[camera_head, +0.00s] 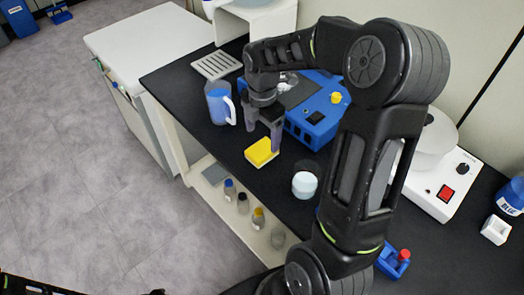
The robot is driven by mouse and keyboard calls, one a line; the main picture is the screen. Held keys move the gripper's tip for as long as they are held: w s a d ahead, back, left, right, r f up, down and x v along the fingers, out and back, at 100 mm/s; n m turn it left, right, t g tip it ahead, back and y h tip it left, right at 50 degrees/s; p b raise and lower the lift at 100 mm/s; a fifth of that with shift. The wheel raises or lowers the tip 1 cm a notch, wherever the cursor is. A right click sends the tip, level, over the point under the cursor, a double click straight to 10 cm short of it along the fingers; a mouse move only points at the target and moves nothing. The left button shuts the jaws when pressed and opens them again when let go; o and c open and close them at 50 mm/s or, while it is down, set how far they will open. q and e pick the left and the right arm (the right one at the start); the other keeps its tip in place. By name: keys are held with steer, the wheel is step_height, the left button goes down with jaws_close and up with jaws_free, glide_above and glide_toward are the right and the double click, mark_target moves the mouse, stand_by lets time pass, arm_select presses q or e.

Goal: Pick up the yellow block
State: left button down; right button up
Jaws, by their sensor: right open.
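The yellow block (261,152) lies on the black benchtop near its front edge, with a pale layer along its lower side. My right gripper (262,138) points down just above and around the block, its two dark fingers apart. One finger is at the block's upper left and the other at its right. I cannot tell whether either finger touches the block. My left gripper does not show clearly; only a dark bit of my own body is at the bottom left.
A blue pitcher (218,103) stands left of the block. A blue device (315,120) is behind it, and a white-filled beaker (305,183) is to its right. Several bottles (243,203) stand on the shelf below. A white stirrer (440,180) is at right.

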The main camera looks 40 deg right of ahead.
mark_target(262, 149)
steer(key=shift+f, duration=0.55)
step_height(262, 149, down, 4)
steer(key=shift+f+p, duration=0.15)
steer(key=shift+p, duration=0.35)
steer(key=shift+c, duration=0.6)
steer(key=c, duration=1.4)
step_height(262, 149, up, 10)
steer(key=shift+r+b, duration=0.1)
steer(key=shift+b, duration=0.3)
